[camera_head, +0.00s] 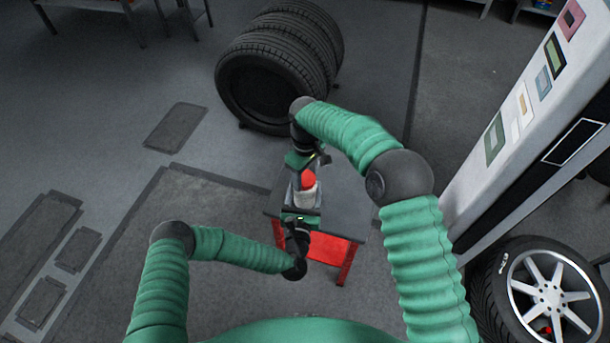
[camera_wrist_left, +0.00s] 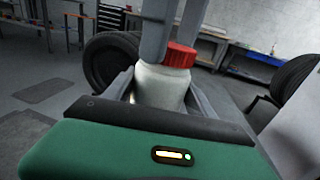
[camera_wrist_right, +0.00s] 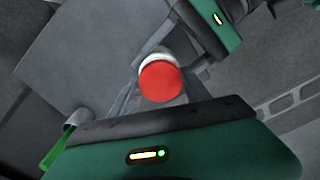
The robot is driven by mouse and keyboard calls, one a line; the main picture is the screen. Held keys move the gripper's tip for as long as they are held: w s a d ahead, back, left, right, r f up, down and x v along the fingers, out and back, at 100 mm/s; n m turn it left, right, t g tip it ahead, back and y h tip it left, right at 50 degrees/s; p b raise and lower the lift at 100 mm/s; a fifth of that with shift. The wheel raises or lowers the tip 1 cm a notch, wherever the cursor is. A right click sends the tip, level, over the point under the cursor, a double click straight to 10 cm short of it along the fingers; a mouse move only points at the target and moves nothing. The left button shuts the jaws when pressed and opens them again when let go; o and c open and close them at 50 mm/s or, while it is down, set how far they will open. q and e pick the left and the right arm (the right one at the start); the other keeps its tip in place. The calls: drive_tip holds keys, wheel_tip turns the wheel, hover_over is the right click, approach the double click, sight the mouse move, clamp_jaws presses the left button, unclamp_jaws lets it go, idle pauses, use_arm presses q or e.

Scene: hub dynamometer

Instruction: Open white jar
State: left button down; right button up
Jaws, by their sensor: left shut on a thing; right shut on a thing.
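The white jar (camera_head: 309,195) with its red lid (camera_head: 308,180) is above the small table in the head view. In the left wrist view the white jar body (camera_wrist_left: 160,87) is between the fingers of my left gripper (camera_wrist_left: 165,92), which is shut on it. The red lid (camera_wrist_left: 180,55) is on top of the jar there. My right gripper (camera_wrist_right: 158,84) comes down from above and is shut on the red lid (camera_wrist_right: 160,82), seen between its fingers in the right wrist view. Any gap between lid and jar is hidden.
The small dark-topped table (camera_head: 341,210) with red legs is under the grippers. Black tires (camera_head: 262,88) stand behind it. A white pillar (camera_head: 530,110) and a wheel (camera_head: 548,292) are at the right. The floor at the left is open.

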use_arm(q)
drive_tip(key=shift+d, duration=0.1)
use_arm(e)
drive_tip(key=n, duration=0.6)
drive_tip(key=shift+w+r+n, duration=0.1)
drive_tip(key=shift+w+n, duration=0.1)
drive_tip(key=shift+n, duration=0.2)
drive_tip(key=n, duration=0.3)
drive_tip(key=shift+n, duration=0.3)
drive_tip(key=n, duration=0.2)
drive_tip(key=shift+n, duration=0.4)
drive_tip(key=n, duration=0.4)
drive_tip(key=shift+n, duration=0.4)
drive_tip(key=shift+r, duration=0.25)
drive_tip(key=shift+s+r, duration=0.1)
drive_tip(key=shift+r, duration=0.8)
